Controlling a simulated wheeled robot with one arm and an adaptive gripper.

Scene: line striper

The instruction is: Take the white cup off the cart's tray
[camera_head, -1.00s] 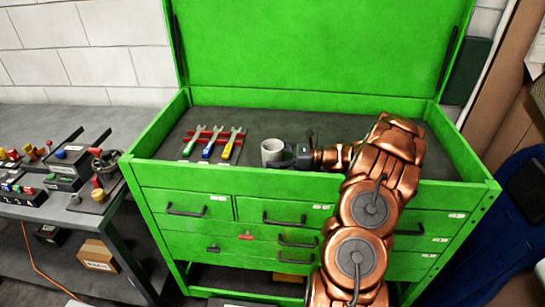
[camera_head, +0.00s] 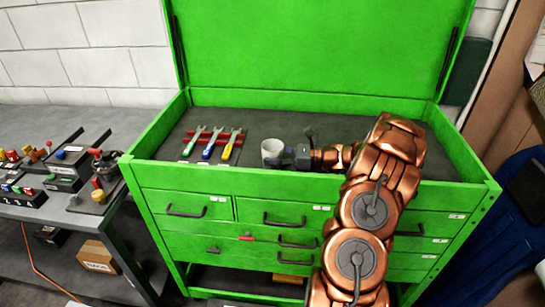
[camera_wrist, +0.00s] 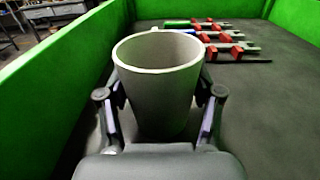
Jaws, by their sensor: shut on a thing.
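The white cup (camera_head: 271,150) stands upright in the dark-lined tray (camera_head: 350,117) on top of the green cart (camera_head: 220,181). My gripper (camera_head: 283,156) reaches it from the right in the head view. In the wrist view the cup (camera_wrist: 158,85) fills the middle, its open rim facing up. My gripper's two fingers (camera_wrist: 159,103) press on its left and right sides, shut on it. Whether the cup's base touches the tray floor is hidden by the gripper.
Wrenches with coloured handles (camera_head: 210,145) lie on a red rack left of the cup. The cart's green walls and raised lid (camera_head: 320,45) enclose the tray. A grey workbench (camera_head: 60,210) with devices stands to the left. The tray's back right is clear.

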